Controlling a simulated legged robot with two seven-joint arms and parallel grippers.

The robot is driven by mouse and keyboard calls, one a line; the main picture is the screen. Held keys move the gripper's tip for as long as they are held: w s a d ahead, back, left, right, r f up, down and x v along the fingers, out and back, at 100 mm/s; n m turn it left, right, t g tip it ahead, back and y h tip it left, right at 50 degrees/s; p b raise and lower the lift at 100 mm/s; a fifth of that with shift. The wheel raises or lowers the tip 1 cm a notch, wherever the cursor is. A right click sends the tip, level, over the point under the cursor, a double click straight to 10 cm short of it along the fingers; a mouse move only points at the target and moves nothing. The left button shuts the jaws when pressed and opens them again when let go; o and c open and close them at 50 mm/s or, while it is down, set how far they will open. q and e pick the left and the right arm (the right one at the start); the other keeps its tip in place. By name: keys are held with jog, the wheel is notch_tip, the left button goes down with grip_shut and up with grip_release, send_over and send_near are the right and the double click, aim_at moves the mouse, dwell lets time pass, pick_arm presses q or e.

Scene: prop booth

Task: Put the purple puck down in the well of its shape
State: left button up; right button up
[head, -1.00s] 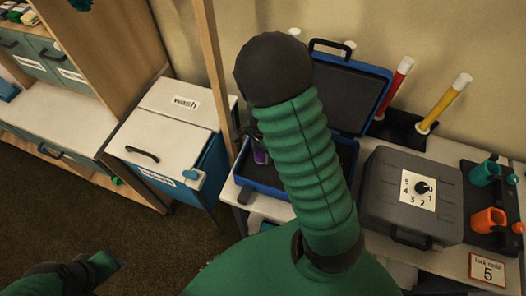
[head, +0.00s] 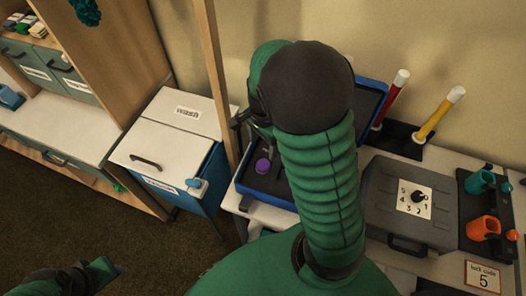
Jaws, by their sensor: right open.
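The purple puck (head: 263,166) shows in the dark insert of the open blue case (head: 246,189). I cannot tell whether it is seated in a well or rests on the surface. My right gripper (head: 243,127) is open and empty, just above and left of the puck and apart from it. My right arm hides much of the case, including most of the insert's right side and any other wells there. My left gripper (head: 95,277) is low at the left, far from the case, and its jaws are unclear.
A wooden post (head: 218,75) stands close left of the case. A grey box with a dial (head: 417,197) is to the right, with red (head: 391,98) and yellow (head: 440,113) tubes behind. A wash cabinet (head: 170,150) is left.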

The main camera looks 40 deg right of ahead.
jog(key=s+a+n+t, duration=0.2)
jog(key=a+n, duration=1)
jog(key=n, duration=0.6)
jog(key=shift+s+a+r+t, duration=0.3)
jog(key=shift+s+r, duration=0.15)
jog(key=shift+s, duration=0.1)
